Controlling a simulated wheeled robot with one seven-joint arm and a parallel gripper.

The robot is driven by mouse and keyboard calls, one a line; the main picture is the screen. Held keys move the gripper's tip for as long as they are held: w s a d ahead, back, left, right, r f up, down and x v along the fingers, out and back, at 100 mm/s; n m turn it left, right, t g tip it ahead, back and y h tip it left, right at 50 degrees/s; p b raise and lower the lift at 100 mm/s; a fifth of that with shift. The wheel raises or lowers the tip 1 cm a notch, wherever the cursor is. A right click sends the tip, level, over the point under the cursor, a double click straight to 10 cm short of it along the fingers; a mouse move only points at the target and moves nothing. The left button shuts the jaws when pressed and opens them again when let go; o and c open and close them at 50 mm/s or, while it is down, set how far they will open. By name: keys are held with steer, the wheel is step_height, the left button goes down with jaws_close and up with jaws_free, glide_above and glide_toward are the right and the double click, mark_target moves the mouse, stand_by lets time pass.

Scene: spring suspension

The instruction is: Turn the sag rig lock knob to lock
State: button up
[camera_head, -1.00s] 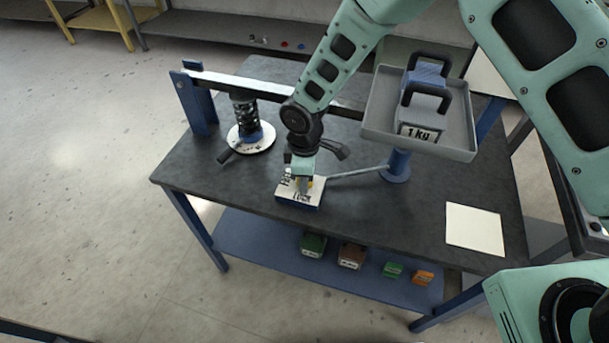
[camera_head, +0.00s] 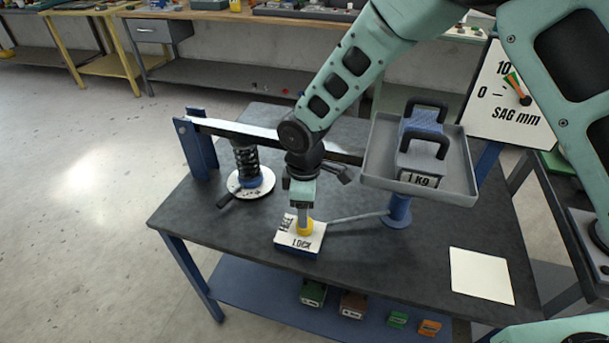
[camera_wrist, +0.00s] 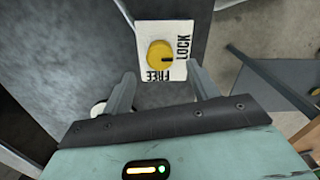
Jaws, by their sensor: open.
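The lock knob (camera_head: 305,228) is yellow and sits on a white-topped box (camera_head: 289,241) marked LOCK and FREE. In the wrist view the round knob (camera_wrist: 158,50) shows whole, with its black mark pointing right, toward the word LOCK (camera_wrist: 183,48). The word FREE (camera_wrist: 160,75) lies below the knob there. My gripper (camera_head: 303,214) is just above the knob in the head view. In the wrist view its two fingers (camera_wrist: 161,72) are spread apart with nothing between them, and the knob lies beyond the tips.
A grey tray (camera_head: 377,158) with 1 kg weights (camera_head: 420,158) stands right of my gripper. A coil spring (camera_head: 245,165) on a white disc is at left under a metal beam (camera_head: 230,129). A sag dial (camera_head: 512,112) stands at back right. White paper (camera_head: 481,275) lies front right.

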step_height(320, 180, up, 11)
steer(key=b, duration=0.1)
stand_by(0.5)
steer(key=s+d+r+m, duration=0.2)
steer(key=s+d+m, duration=0.1)
steer(key=s, duration=0.5)
steer(key=s+d+r+m, duration=0.2)
steer(key=s+d, duration=0.3)
steer(key=s, duration=0.3)
steer(key=s+d+r+m, duration=0.2)
steer(key=s+d+m, duration=0.1)
steer(key=s, duration=0.5)
steer(key=shift+d+r+m+y, duration=0.3)
steer(key=shift+d, duration=0.2)
